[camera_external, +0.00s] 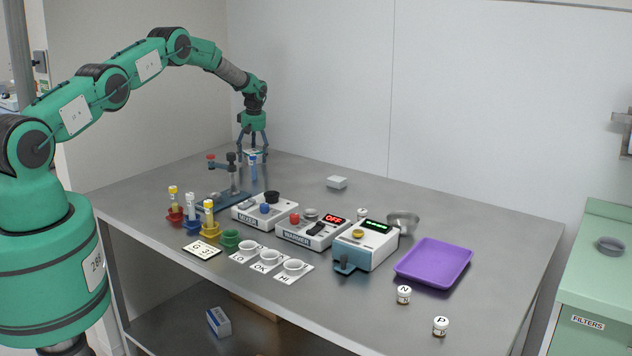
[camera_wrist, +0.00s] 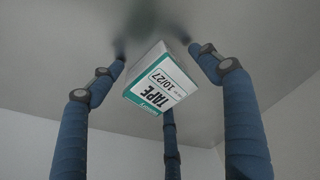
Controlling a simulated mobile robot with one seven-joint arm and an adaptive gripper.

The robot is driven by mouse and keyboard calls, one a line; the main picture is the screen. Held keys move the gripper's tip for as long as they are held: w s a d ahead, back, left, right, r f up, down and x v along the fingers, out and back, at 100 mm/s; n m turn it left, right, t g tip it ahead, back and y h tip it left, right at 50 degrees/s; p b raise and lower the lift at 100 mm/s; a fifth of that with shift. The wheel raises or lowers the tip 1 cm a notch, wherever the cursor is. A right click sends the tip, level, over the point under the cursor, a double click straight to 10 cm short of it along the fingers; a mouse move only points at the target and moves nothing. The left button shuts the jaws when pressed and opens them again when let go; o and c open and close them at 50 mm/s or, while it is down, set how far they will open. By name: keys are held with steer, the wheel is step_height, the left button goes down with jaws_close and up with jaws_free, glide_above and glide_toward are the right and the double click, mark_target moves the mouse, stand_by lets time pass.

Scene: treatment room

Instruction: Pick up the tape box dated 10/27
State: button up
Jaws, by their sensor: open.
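The tape box (camera_wrist: 158,88) is white and teal, with "TAPE" and "10/27" on its label, upside down in the wrist view. It sits between the blue fingers of my gripper (camera_wrist: 157,50). The fingers are spread around it, and I cannot tell whether any touches it. In the external view my gripper (camera_external: 253,156) points down at the back left of the steel table (camera_external: 300,175). A small pale box shows between its fingers there, partly hidden.
Another small pale box (camera_external: 337,182) lies to the right. Devices, cups and a purple tray (camera_external: 434,262) fill the middle and right.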

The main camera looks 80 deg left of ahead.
mark_target(251, 151)
stand_by(0.4)
steer(key=c, duration=1.3)
steer(key=shift+r, duration=0.15)
steer(key=shift+r, duration=1.6)
steer(key=shift+s+d+r, duration=0.15)
steer(key=shift+s+d, duration=0.15)
steer(key=shift+d, duration=0.2)
steer(key=s+d, duration=0.2)
steer(key=d, duration=0.2)
steer(key=s+d+r, duration=0.1)
steer(key=s+d, duration=0.2)
steer(key=d, duration=0.1)
steer(key=s+d, duration=0.3)
steer(key=d, duration=0.1)
steer(key=shift+s+d+r+p, duration=0.1)
steer(key=shift+d+r+p, duration=0.1)
steer(key=shift+p, duration=0.15)
